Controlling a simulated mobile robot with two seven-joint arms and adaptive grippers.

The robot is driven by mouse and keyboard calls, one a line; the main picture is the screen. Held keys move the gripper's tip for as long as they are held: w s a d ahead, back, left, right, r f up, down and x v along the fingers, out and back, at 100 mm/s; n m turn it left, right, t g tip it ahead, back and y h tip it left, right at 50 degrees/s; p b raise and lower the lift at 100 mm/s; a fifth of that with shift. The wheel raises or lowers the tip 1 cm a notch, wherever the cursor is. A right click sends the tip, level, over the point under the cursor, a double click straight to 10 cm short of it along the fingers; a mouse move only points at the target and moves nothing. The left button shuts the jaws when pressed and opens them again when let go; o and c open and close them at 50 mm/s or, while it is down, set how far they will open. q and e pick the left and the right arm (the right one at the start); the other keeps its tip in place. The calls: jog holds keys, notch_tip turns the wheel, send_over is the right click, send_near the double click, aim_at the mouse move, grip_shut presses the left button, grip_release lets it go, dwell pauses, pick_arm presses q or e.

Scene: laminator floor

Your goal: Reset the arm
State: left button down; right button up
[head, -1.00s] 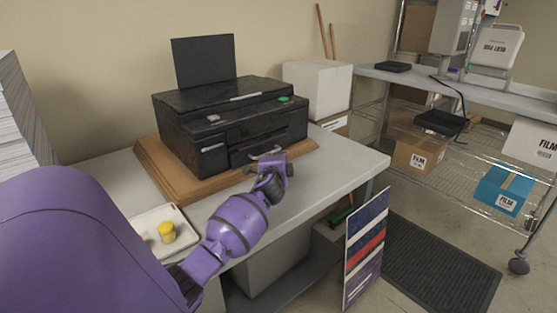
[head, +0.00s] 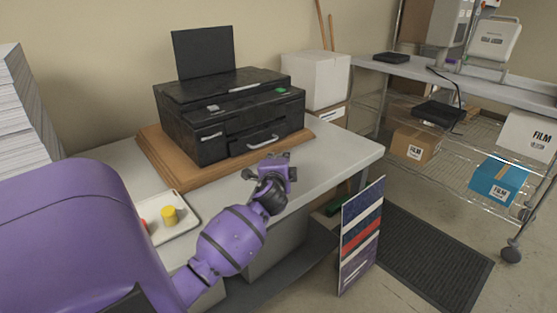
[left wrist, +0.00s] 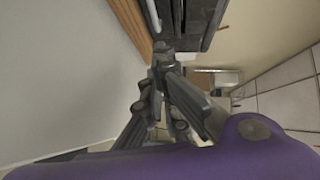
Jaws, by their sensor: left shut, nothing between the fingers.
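My left arm comes in from the left in the head view, purple with dark bands. Its gripper (head: 268,170) is over the front part of the grey table (head: 330,160), in front of the black printer (head: 230,115). The left wrist view shows the same gripper (left wrist: 162,60) with its dark fingers together and nothing between them. The printer stands on a wooden board (head: 185,172), and its front handle is clear of my gripper. The printer's dark side also shows in the left wrist view (left wrist: 205,22). My right gripper is in neither view.
A white tray (head: 180,228) with a yellow piece (head: 169,215) and a partly hidden red piece lies beside my arm. A paper stack (head: 22,120) stands at the left. A striped panel (head: 360,238) stands by the table's right end.

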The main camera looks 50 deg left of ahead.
pick_arm(q)
jog(key=shift+s+d, duration=0.35)
jog(key=shift+d, duration=0.05)
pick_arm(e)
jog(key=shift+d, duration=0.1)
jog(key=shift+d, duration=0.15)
